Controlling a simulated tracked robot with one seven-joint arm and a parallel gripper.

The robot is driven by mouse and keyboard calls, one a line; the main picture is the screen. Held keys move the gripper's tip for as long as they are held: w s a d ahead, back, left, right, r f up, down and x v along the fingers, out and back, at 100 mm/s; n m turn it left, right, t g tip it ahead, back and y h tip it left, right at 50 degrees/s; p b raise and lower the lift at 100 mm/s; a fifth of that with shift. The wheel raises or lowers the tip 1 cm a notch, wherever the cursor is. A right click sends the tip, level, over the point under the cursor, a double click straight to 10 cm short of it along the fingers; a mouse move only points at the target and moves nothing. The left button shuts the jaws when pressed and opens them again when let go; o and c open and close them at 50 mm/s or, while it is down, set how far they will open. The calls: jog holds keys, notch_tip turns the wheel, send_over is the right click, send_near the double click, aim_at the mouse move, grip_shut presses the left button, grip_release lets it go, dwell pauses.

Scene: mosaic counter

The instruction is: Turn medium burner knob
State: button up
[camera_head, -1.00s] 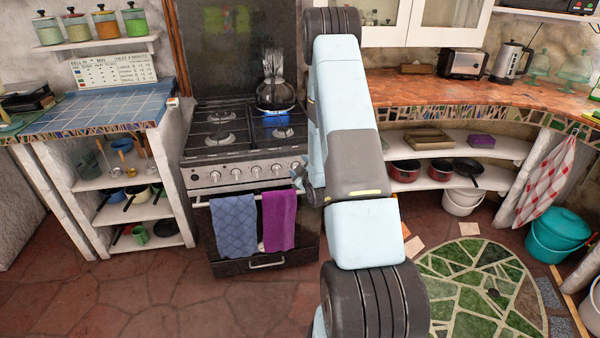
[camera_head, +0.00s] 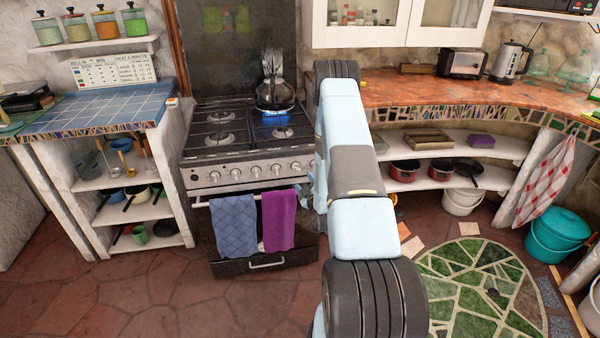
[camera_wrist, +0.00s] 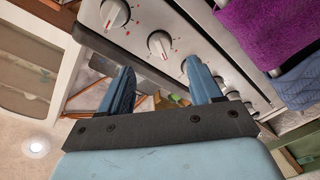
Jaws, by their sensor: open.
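The stove (camera_head: 245,155) has a steel front panel with a row of several round knobs (camera_head: 255,171). The frames do not show which knob is for the medium burner. In the wrist view, one knob (camera_wrist: 115,14) is at the upper left and another knob (camera_wrist: 160,44) sits just beyond the gap between my fingers. A third is partly hidden behind the right finger. My gripper (camera_wrist: 159,68) is open and empty, its fingers apart in front of the panel, apparently touching no knob. In the head view, my arm mostly hides the gripper near the stove's right front edge.
A blue towel (camera_head: 234,226) and a purple towel (camera_head: 279,220) hang on the oven handle below the knobs. A kettle-like pot (camera_head: 275,95) stands on a rear burner. The curved counter (camera_head: 440,93) is to the right. Tiled floor in front of the stove is clear.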

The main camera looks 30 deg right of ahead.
aim_at(300, 170)
jog(key=w+d, duration=0.1)
jog(key=w, duration=0.7)
jog(key=shift+w+d, duration=0.15)
jog(key=shift+d, duration=0.05)
jog(key=c, duration=1)
jog(key=shift+d, duration=0.4)
jog(key=shift+c, duration=0.2)
jog(key=shift+a, duration=0.4)
